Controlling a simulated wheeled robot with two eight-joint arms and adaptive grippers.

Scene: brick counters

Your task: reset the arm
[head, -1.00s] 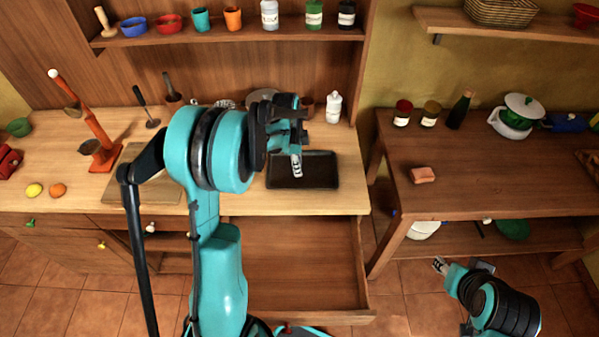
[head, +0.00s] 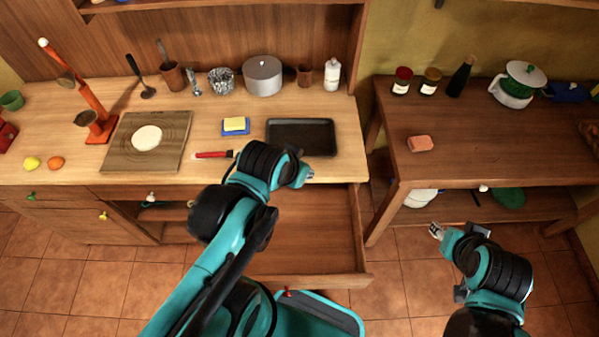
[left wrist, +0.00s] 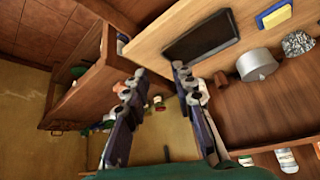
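My left arm (head: 225,235) comes in from the lower left in the head view and is bent low in front of the wooden counter. Its gripper (head: 303,176) is near the counter's front edge, just below the black tray (head: 302,137), partly hidden by the wrist. In the left wrist view the two fingers of my left gripper (left wrist: 158,69) are apart with nothing between them. My right gripper (head: 437,231) is low over the floor, in front of the right-hand table; its fingers are too small to tell their opening.
An open drawer (head: 315,237) juts out beneath my left gripper. The counter holds a cutting board (head: 118,153) with a white disc, a red-handled tool (head: 212,155), a butter dish (head: 236,127) and a grey pot (head: 263,76). A sponge (head: 420,144) lies on the right table.

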